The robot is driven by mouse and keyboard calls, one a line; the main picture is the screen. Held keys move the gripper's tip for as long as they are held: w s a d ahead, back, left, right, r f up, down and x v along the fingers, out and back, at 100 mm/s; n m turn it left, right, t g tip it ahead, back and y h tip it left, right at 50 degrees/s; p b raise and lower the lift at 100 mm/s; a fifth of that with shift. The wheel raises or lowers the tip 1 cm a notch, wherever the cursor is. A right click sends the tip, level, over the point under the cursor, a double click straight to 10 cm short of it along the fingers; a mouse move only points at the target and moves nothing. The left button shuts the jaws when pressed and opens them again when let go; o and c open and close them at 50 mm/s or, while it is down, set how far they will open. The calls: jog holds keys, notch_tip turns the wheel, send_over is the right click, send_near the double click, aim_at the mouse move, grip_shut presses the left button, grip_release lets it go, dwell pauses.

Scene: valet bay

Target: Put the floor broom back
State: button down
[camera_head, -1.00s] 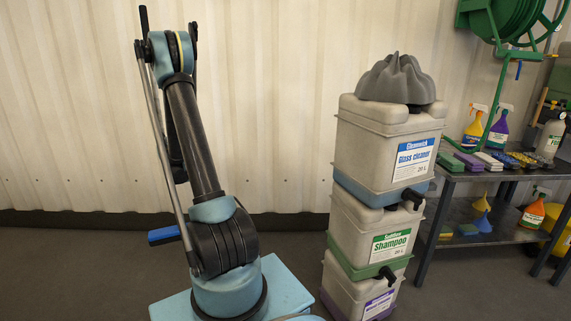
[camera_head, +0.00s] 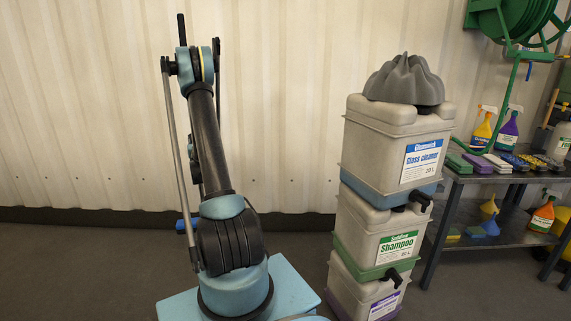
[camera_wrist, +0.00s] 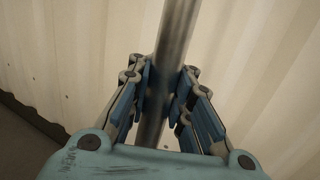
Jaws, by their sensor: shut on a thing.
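In the wrist view, my gripper (camera_wrist: 167,80) is shut around a grey metal pole (camera_wrist: 179,32). The pole runs from the top edge down between the fingers, slightly tilted in the picture. It looks like the floor broom's handle. In the head view my gripper is hidden behind my arm. A dark upright rod end (camera_head: 181,29) shows above my arm's top joint, and a small blue piece (camera_head: 181,226) shows low behind my arm. These may be parts of the broom, but I cannot tell. The broom's holder cannot be made out.
A tall stack of jerrycans (camera_head: 384,225) stands right of my arm, with a grey fluted object (camera_head: 404,80) on top. A metal shelf (camera_head: 478,176) with bottles and sponges is farther right, below a green hose reel (camera_head: 508,20). Floor at the left looks clear before the corrugated wall (camera_head: 80,120).

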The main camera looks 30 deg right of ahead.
jog(key=d+f+m+g+h, duration=0.1)
jog(key=d+f+m+h, duration=0.2)
jog(key=d, duration=1)
jog(key=d+f+m+h, duration=0.1)
jog(key=d+f+h, duration=0.3)
jog(key=d, duration=0.9)
jog(key=s+d+f+m+g+h, duration=0.1)
jog(key=s+d+f, duration=0.25)
jog(key=d, duration=0.45)
jog(key=s+d+f+m+g+h, duration=0.1)
jog(key=s+d+f+g+h, duration=0.2)
jog(key=d, duration=0.5)
jog(key=s+d+f+m, duration=0.1)
jog(key=s+d+f, duration=0.25)
jog(key=d, duration=0.45)
notch_tip(320, 180, down, 8)
jog(key=shift+r, duration=0.15)
jog(key=shift+f, duration=0.45)
jog(key=c, duration=1.4)
grip_release()
jog(key=shift+o, duration=0.2)
notch_tip(320, 180, up, 10)
